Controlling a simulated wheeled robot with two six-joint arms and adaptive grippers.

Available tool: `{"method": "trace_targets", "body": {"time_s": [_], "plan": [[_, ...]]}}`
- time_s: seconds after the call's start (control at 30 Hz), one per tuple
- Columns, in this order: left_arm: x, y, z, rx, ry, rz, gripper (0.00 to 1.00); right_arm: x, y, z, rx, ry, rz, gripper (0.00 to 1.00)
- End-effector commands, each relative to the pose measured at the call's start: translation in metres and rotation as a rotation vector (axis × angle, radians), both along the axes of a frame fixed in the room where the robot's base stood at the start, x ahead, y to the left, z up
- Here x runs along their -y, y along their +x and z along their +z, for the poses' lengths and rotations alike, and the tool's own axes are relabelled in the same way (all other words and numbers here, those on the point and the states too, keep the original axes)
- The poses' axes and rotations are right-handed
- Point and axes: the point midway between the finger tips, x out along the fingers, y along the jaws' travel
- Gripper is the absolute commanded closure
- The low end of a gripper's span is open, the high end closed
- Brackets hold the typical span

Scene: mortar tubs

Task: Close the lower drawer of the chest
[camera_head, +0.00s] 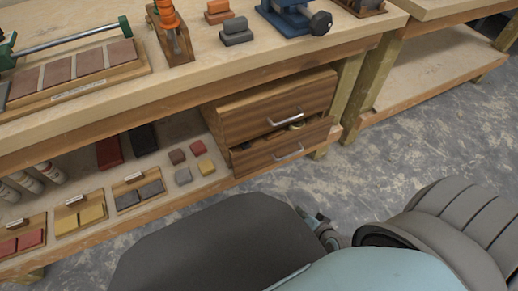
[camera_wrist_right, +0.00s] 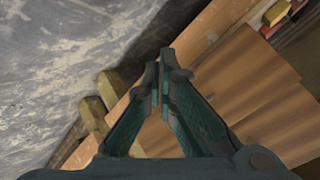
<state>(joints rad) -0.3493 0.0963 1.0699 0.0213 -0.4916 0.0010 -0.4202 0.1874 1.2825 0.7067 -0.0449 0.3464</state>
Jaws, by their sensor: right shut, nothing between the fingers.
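The wooden chest (camera_head: 215,125) stands on the lower shelf of the workbench in the head view. Its upper drawer (camera_head: 262,113) has a metal bar handle. The lower drawer (camera_head: 262,160) below it also has a bar handle (camera_head: 288,152) and stands out a little, with a dark gap and some contents showing above its front. My right gripper (camera_head: 320,225) is small and partly hidden, apart from the chest and in front of it. In the right wrist view its fingers (camera_wrist_right: 167,75) are shut and empty, with brown wood panels (camera_wrist_right: 245,80) behind them. My left gripper is not seen.
Red and yellow blocks (camera_head: 198,148) and small trays (camera_head: 80,213) lie on the shelf left of the chest. Bench legs (camera_head: 345,100) stand at its right. The concrete floor (camera_head: 430,125) is clear to the right. Tools and blocks lie on the benchtop (camera_head: 195,75).

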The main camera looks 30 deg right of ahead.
Motion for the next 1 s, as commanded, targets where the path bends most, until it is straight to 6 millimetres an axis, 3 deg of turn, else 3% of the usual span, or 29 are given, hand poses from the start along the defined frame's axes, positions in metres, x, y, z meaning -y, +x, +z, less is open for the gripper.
{"method": "trace_targets", "body": {"time_s": [0.03,0.1,0.2,0.27,0.47,0.77,1.0], "plan": [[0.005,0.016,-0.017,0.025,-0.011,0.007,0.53,-0.001,0.031,0.017,0.145,0.149,-0.11,1.0],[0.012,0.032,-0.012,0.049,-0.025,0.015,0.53,-0.003,0.06,0.063,0.306,0.365,-0.236,1.0],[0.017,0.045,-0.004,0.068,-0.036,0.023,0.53,-0.007,0.079,0.105,0.419,0.567,-0.326,1.0],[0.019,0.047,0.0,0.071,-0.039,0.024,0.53,-0.007,0.085,0.115,0.439,0.612,-0.345,1.0],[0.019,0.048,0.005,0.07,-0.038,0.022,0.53,-0.007,0.114,0.11,0.442,0.618,-0.347,1.0],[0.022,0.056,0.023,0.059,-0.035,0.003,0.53,-0.006,0.177,0.088,0.44,0.619,-0.347,1.0],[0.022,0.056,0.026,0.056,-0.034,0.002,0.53,-0.005,0.211,0.089,0.438,0.618,-0.348,1.0]]}}
